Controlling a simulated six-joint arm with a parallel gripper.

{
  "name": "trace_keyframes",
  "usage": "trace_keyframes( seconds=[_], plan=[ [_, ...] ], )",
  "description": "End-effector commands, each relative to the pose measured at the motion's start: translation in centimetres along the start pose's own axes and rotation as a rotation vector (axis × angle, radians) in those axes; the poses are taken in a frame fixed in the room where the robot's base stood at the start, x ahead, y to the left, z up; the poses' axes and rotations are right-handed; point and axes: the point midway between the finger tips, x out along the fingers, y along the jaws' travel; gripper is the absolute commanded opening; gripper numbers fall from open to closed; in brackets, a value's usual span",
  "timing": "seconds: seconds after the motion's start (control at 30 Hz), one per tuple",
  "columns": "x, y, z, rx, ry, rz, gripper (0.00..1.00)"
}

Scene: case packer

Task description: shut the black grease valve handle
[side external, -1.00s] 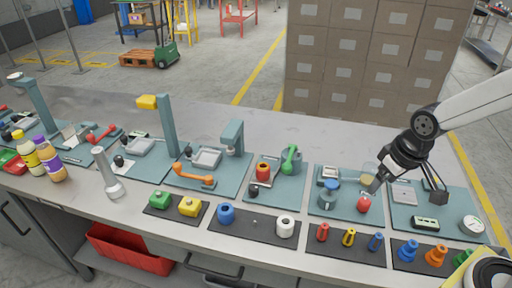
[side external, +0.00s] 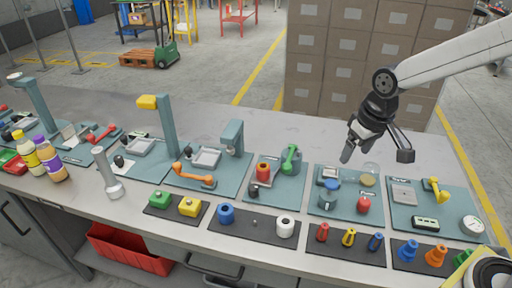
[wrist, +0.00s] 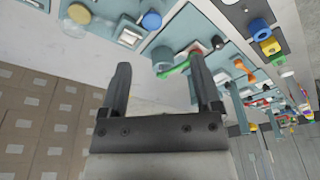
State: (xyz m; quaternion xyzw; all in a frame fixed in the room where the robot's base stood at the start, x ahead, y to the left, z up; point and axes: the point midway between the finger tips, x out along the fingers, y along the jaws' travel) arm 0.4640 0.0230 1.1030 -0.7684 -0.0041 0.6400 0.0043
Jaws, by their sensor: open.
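No black handle can be singled out with certainty as the grease valve's. Small black knobs stand on the teal panels in the side view: one by the red cylinder (side external: 253,190), one (side external: 187,150) by the yellow-topped post and one (side external: 118,160) further left. My gripper (side external: 376,152) is open and empty, raised above the back of the right-hand panels. In the wrist view my gripper (wrist: 160,62) has its two fingers apart with nothing between them. The green handle (side external: 290,158) is left of my gripper; it also shows in the wrist view (wrist: 172,69).
Coloured handles, orange (side external: 195,178) and yellow (side external: 436,190), stand on other panels. A clear-domed jar (side external: 368,178) and a red knob (side external: 363,205) are below my gripper. Stacked cartons (side external: 340,60) stand behind the bench. The bench top's back strip is clear.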

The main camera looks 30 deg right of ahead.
Motion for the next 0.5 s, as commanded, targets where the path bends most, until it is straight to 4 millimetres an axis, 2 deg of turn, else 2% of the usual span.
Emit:
trace_keyframes(
  seconds=[0.2,0.5],
  plan=[
    [0.4,-2.4,-5.2,-0.003,-0.038,-0.005,0.82],
    [1.6,-6.3,-11.1,-0.003,-0.090,-0.005,0.82]
  ],
)
